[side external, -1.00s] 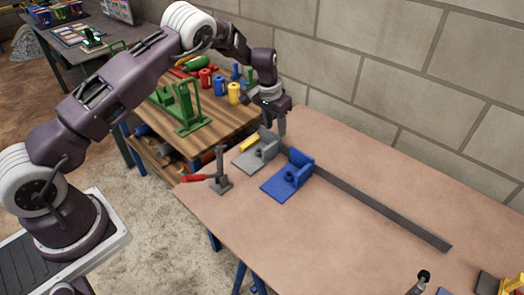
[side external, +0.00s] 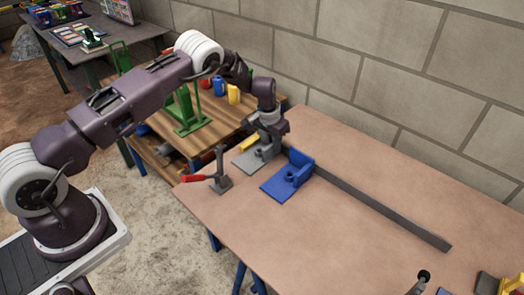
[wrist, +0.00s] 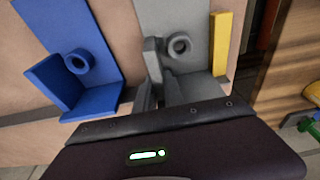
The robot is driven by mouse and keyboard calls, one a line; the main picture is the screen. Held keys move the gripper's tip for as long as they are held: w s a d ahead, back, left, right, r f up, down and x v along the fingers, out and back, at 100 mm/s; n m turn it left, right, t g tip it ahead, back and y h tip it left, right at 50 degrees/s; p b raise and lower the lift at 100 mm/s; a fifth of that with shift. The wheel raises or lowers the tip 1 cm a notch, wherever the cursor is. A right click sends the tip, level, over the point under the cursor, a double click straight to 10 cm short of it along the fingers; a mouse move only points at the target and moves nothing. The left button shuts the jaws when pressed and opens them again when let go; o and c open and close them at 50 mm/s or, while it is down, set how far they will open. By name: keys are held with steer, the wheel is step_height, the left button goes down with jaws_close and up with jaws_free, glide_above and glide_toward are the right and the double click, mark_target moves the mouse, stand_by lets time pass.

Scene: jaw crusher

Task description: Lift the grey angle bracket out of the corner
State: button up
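The grey angle bracket (side external: 245,164) lies at the left part of the table, its flat plate down, against the dark bar. In the wrist view its plate (wrist: 190,20) and round boss (wrist: 180,45) show, with its upright wall close to my gripper. My gripper (side external: 267,150) is down at the bracket's rear, pointing downward, and hides part of it in the side view. In the wrist view the grey fingers (wrist: 149,78) are beside the boss, at the upright's left end. Finger and bracket greys blend; I cannot tell whether the fingers grip it.
A blue angle bracket (side external: 287,178) stands close to the right of the grey one. A yellow block (side external: 249,143) lies along the grey bracket's other side. The long dark bar (side external: 385,207) runs behind. A red-handled toggle clamp (side external: 218,177) stands in front left. The table's middle is clear.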

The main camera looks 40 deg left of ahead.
jaws_close()
steer(key=shift+d+r, duration=0.1)
steer(key=shift+d, duration=0.05)
steer(key=shift+s+d+r, duration=0.15)
steer(key=shift+s+d, duration=0.3)
steer(key=shift+d, duration=0.35)
step_height(320, 180, up, 10)
stand_by(0.6)
